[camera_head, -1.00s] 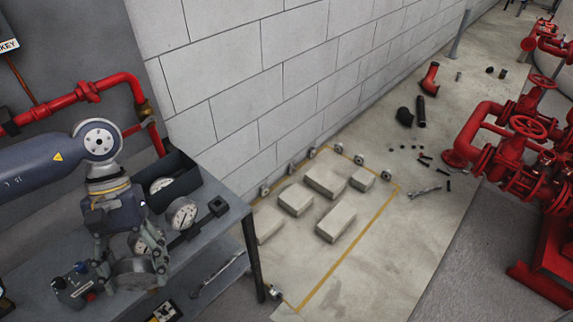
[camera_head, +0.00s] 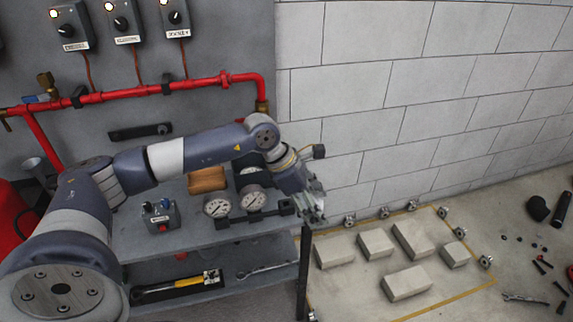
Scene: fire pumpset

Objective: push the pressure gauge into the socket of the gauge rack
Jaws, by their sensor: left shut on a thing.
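Two round white-faced pressure gauges stand side by side on the table, the left one (camera_head: 217,207) and the right one (camera_head: 253,198). They are at the dark gauge rack (camera_head: 287,207), a low bar; whether each is fully seated I cannot tell. Another gauge (camera_head: 251,170) shows partly in a dark bin (camera_head: 241,184) behind. My left gripper (camera_head: 314,211) is at the table's right edge, just right of the rack's end in the picture and apart from both gauges. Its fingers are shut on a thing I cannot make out. My right gripper is not in view.
A control box (camera_head: 161,217) stands on the grey table (camera_head: 150,243), left of the gauges. A brown block (camera_head: 207,180) lies behind. Tools lie on the lower shelf (camera_head: 215,291). Light blocks (camera_head: 407,283) lie on the floor to the right.

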